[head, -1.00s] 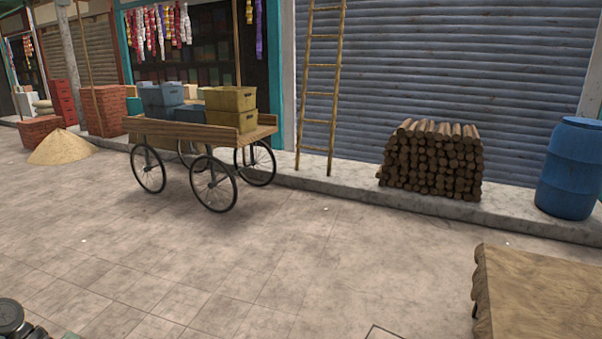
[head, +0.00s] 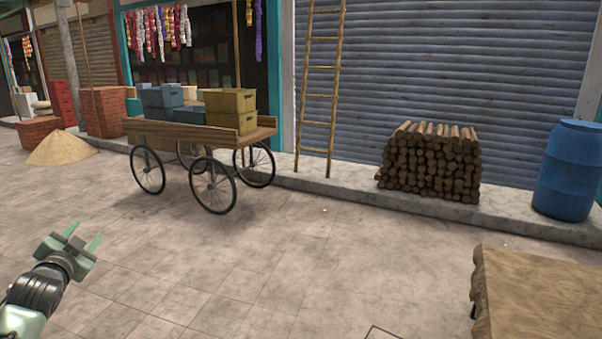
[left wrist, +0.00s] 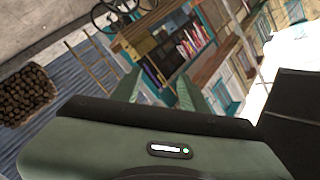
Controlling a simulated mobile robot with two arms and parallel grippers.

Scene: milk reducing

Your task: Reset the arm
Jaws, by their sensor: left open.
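My left gripper (head: 83,240) is in the lower left of the head view, raised above the paved ground. Its two green fingers are apart, with nothing between them. The fingers also show in the left wrist view (left wrist: 158,88), pointing toward the tilted street scene, with no object between them. My right gripper is not in view.
A wooden cart (head: 195,133) with crates stands at the back left. A log stack (head: 428,163), a ladder (head: 320,95) and a blue barrel (head: 567,170) line the shutter. The pavement between is clear.

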